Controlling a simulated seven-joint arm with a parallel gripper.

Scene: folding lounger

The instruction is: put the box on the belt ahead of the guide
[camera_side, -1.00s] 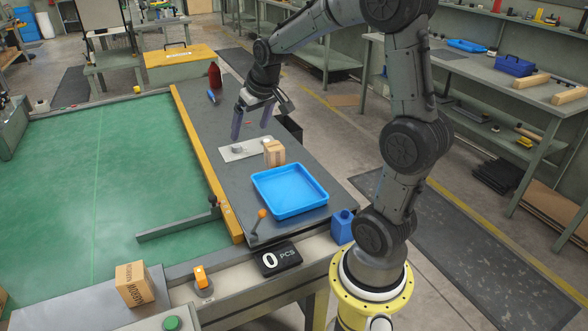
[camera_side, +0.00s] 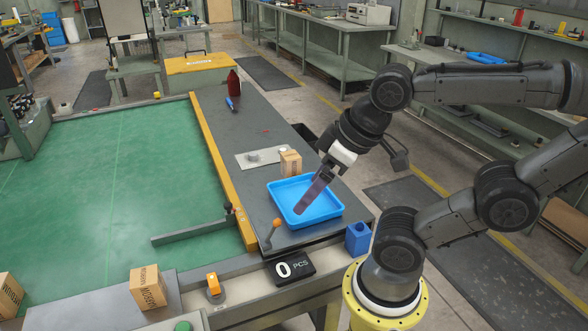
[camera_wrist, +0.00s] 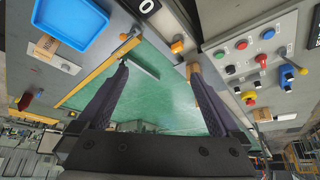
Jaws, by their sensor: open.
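A small brown box (camera_side: 290,162) stands on the dark side table just behind the blue tray; it also shows in the wrist view (camera_wrist: 47,45). The green belt (camera_side: 90,200) lies left of the yellow rail. The guide, a grey bar (camera_side: 188,234), reaches over the belt's near end from the rail; it shows in the wrist view (camera_wrist: 141,62). My gripper (camera_side: 304,206) is over the blue tray in the side view, its fingers overlapping there. In the wrist view my gripper (camera_wrist: 160,72) is open, with nothing held between the fingers.
The blue tray (camera_side: 332,218) looks empty. Printed boxes stand at the near end (camera_side: 148,288) and left edge (camera_side: 8,295). An orange-knobbed lever (camera_side: 274,230) and a counter reading 0 (camera_side: 290,268) are near the tray. The belt beyond the guide is clear.

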